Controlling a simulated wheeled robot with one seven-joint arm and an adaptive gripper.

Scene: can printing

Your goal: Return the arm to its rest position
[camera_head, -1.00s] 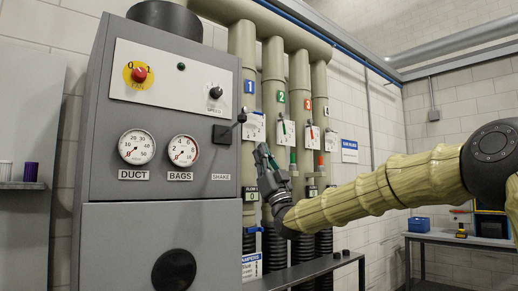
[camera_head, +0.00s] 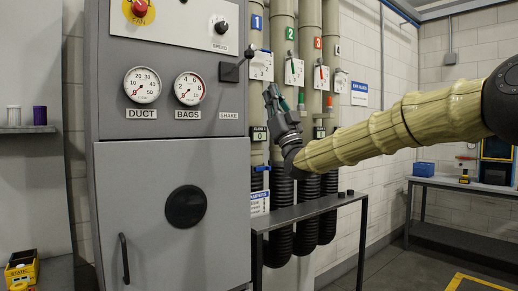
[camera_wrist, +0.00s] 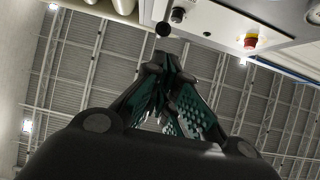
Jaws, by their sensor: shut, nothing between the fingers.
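My arm, in a tan ribbed sleeve, reaches in from the right in the head view. My gripper (camera_head: 274,98) is at its end, pointing up, in front of the numbered pipes and right of the grey cabinet (camera_head: 150,165). In the wrist view my gripper (camera_wrist: 160,68) has its fingertips together, with nothing held. The shake lever (camera_head: 250,52) on the cabinet's side is above and left of the gripper in the head view, apart from it.
A narrow dark table (camera_head: 318,207) stands below the arm, with small dark pieces on it. A workbench (camera_head: 455,184) with a blue box (camera_head: 424,167) is at the right. A shelf (camera_head: 28,129) with small cylinders is at the left. Open floor lies at the lower right.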

